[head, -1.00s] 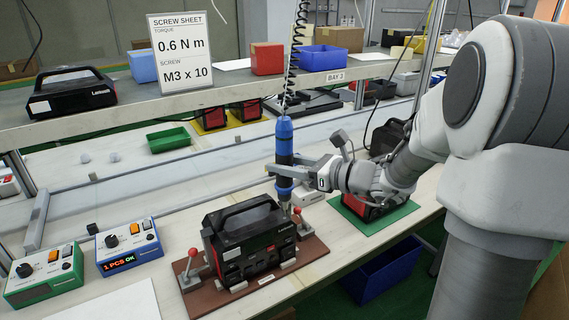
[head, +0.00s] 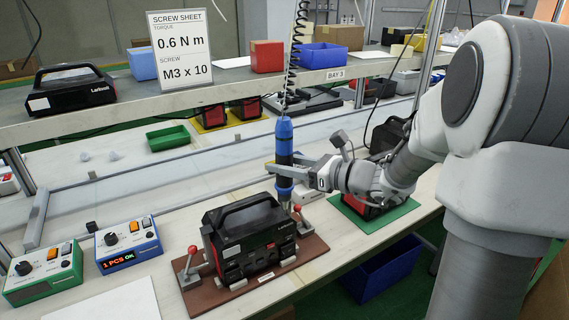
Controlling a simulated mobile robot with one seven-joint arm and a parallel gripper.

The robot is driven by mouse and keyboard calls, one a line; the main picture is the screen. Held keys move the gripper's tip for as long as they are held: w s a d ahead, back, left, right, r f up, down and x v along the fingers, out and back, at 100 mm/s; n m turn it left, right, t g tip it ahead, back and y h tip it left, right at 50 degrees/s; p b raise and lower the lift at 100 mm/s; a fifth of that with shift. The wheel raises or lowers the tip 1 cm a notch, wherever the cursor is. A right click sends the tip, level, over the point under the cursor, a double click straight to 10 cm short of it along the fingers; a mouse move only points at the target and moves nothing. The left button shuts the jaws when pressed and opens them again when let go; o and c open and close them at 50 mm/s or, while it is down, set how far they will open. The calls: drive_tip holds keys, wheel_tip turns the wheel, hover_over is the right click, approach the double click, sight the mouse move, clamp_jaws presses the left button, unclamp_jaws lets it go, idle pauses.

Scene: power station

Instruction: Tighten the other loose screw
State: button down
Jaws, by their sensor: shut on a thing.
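My gripper (head: 284,170) is shut on a blue electric screwdriver (head: 284,140), which hangs upright from a black coiled cord. The screwdriver's lower end is at the right rear corner of the black power station (head: 250,235). I cannot tell whether its bit touches a screw, and no screw is clearly visible. The power station has a carry handle and sits on a brown fixture board (head: 215,295) with red-knobbed clamps at its left (head: 192,251) and right (head: 297,209). A blue-framed controller (head: 128,245) reads "1 PCS OK".
A green-framed controller (head: 43,275) stands left of the blue one. A sign (head: 181,50) on the shelf reads 0.6 N m, M3 x 10. Another power station stands on a green mat (head: 375,226) at the right. A blue bin (head: 383,270) is below the bench edge.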

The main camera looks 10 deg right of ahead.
sight(292, 134)
drive_tip(key=shift+f, duration=0.15)
drive_tip(key=shift+r+p, duration=3.25)
drive_tip(key=shift+r, duration=0.6)
drive_tip(key=shift+a, duration=0.1)
